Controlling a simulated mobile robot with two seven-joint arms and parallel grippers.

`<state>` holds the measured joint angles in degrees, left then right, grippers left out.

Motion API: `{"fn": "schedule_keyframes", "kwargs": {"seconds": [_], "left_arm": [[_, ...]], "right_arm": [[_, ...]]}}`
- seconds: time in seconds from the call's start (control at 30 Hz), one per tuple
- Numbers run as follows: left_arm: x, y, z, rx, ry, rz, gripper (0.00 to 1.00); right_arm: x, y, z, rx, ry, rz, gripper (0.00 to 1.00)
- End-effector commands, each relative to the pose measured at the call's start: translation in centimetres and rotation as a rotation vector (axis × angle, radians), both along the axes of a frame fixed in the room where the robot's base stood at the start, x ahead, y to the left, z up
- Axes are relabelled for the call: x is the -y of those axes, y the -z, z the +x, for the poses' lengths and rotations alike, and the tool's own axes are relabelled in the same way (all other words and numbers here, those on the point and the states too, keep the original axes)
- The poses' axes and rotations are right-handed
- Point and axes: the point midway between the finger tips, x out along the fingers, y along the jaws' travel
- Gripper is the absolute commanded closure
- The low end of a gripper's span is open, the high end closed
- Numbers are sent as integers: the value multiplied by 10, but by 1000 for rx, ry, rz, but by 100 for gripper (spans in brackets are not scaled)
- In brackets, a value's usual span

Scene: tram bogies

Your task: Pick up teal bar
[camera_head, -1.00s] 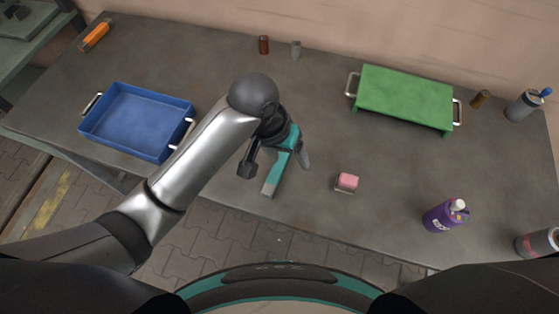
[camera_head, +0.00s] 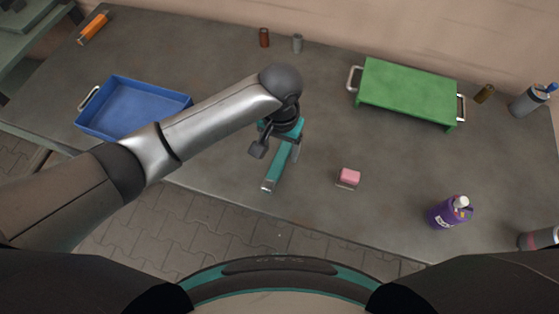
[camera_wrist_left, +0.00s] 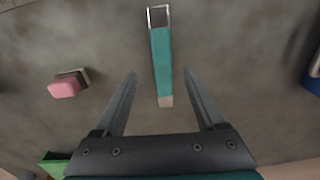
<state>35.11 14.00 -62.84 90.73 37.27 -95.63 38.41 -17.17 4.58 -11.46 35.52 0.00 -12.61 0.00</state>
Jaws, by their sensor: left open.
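The teal bar (camera_head: 278,172) lies on the grey table, left of the pink block, with a metallic near end. Its far end is hidden under my left gripper (camera_head: 272,144) in the head view. In the left wrist view the teal bar (camera_wrist_left: 161,58) runs lengthwise between the two spread fingers of the left gripper (camera_wrist_left: 160,75), with clear gaps on both sides. The left gripper is open and empty above the bar. My right gripper is not in view.
A pink block (camera_head: 349,177) sits to the right of the bar. A blue tray (camera_head: 84,122) stands left, partly behind my arm. A green platform with handles (camera_head: 408,90) stands back right. A purple bottle (camera_head: 449,213) is at the front right. Bare table surrounds the bar.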

Motion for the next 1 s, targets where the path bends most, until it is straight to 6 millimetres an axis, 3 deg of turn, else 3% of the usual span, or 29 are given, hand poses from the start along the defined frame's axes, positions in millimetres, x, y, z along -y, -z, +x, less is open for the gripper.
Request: {"fn": "schedule_keyframes", "kwargs": {"seconds": [0.27,0.53,0.83,1.0], "left_arm": [[0,21,2,0,1,1,28],[-2,57,7,0,0,1,28],[-1,62,7,3,2,-1,28],[-1,62,7,2,1,-1,44]], "right_arm": [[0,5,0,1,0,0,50],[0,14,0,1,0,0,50],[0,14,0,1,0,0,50],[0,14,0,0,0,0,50]]}}
